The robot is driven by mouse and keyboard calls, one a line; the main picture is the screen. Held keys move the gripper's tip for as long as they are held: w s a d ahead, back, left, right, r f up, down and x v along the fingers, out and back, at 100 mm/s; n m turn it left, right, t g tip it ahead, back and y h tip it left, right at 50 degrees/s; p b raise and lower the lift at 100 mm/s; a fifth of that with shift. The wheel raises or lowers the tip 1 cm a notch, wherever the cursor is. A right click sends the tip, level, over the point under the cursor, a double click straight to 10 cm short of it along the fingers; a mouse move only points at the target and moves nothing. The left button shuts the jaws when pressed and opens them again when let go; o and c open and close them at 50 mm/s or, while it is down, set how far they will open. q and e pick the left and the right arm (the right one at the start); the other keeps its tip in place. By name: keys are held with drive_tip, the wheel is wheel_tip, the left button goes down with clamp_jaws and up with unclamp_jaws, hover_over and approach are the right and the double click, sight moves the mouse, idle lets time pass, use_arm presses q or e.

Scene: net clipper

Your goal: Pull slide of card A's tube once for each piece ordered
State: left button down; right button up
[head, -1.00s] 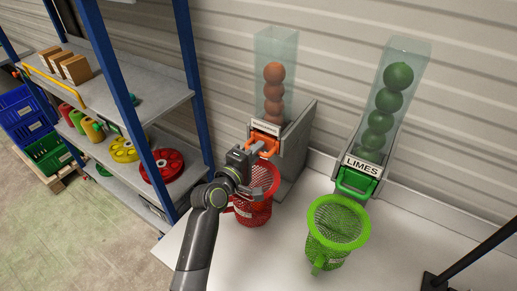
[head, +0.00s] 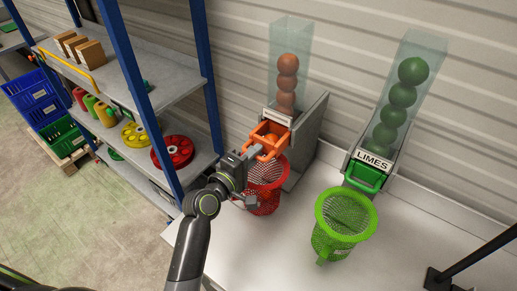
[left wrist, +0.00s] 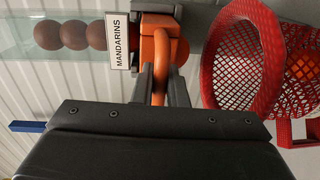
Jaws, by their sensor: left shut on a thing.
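The mandarin tube (head: 290,50) is clear, stands at the back and holds a column of orange balls. Its label MANDARINS (left wrist: 118,42) reads clearly in the left wrist view. Its orange slide (head: 262,153) is drawn out, with an orange ball (head: 271,139) showing in it. My left gripper (head: 250,155) is shut on the slide's handle (left wrist: 161,65). A red mesh basket (head: 268,172) stands below the slide; an orange ball (left wrist: 303,68) shows through its mesh. The lime tube (head: 402,95) holds several green balls, and its green slide (head: 365,178) is in. No order card is visible.
A green mesh basket (head: 342,222) stands on the white table (head: 270,250) below the lime tube. A shelf with blue posts (head: 130,70) stands close on the left, holding spools and boxes. A black stand (head: 445,275) is at the lower right.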

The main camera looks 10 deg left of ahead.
sight(267, 142)
use_arm(q)
drive_tip(key=shift+f+v, duration=0.2)
drive_tip(key=shift+v, duration=0.9)
drive_tip(key=shift+f+v, duration=0.15)
drive_tip(key=shift+v, duration=1)
drive_tip(key=shift+w, duration=0.1)
drive_tip(key=shift+r+p+x, duration=0.15)
drive_tip(key=shift+p+x, duration=0.1)
drive_tip(key=shift+x, duration=2.35)
drive_tip(key=shift+r+p+x, duration=0.2)
drive_tip(key=shift+x, duration=2.4)
drive_tip(key=c, duration=1.4)
unclamp_jaws()
drive_tip(key=shift+r, duration=0.1)
